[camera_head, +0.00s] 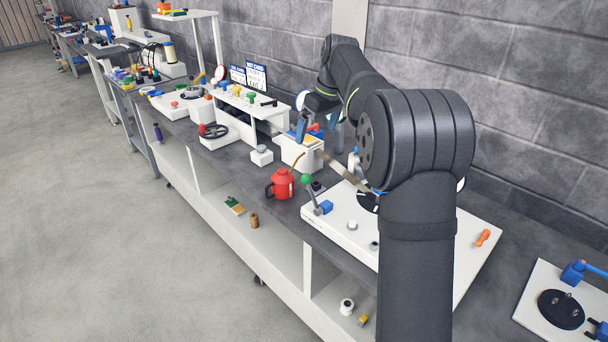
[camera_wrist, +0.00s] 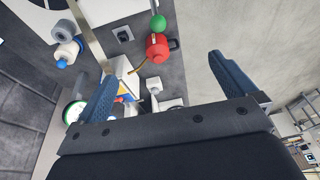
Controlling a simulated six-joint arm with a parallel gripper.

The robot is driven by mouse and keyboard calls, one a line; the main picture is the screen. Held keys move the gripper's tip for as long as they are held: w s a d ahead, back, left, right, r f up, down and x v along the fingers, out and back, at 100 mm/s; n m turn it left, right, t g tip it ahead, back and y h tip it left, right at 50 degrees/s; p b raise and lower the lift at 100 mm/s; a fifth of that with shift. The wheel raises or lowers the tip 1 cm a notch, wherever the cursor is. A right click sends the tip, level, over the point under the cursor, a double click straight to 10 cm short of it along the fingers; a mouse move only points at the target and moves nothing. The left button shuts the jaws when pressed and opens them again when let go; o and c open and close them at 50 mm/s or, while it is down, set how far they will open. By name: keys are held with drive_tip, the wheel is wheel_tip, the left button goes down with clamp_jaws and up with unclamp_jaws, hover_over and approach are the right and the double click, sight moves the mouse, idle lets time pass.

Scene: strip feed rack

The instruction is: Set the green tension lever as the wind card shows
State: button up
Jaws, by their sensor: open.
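The green tension lever (camera_head: 307,179) stands at the left corner of a white machine plate (camera_head: 345,232). Its grey rod runs down beside a small blue block, and the green knob leans up and to the left. The green knob (camera_wrist: 158,23) also shows at the top of the wrist view. Two cards with blue headings stand on the rack; I take the wind card to be one of them (camera_head: 257,77), but their text is too small to read. My gripper (camera_head: 318,122) is open and empty, above the white box and apart from the lever. Its blue fingers (camera_wrist: 165,88) spread wide in the wrist view.
A red oil can (camera_head: 283,184) stands close left of the lever. A white box (camera_head: 298,152) sits below my gripper, with a metal strip (camera_head: 342,170) running to the plate. A small white block (camera_head: 262,155) stands left. My arm hides part of the plate.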

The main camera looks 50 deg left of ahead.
sight(306, 174)
drive_tip(key=shift+v, duration=1.25)
drive_tip(key=shift+c, duration=0.2)
drive_tip(key=c, duration=1)
drive_tip(key=a+f+n, duration=0.1)
drive_tip(key=f+n, duration=0.4)
drive_tip(key=f, duration=0.1)
drive_tip(key=a+f+n+h, duration=0.1)
drive_tip(key=f+n, duration=0.4)
drive_tip(key=f, duration=0.1)
drive_tip(key=a+f+n+h, duration=0.1)
drive_tip(key=a+f+n, duration=0.1)
drive_tip(key=f+n, duration=0.4)
drive_tip(key=shift+s+a+f+t, duration=0.1)
drive_tip(key=shift+s+f+t, duration=0.2)
drive_tip(key=shift+s+f, duration=0.15)
clamp_jaws()
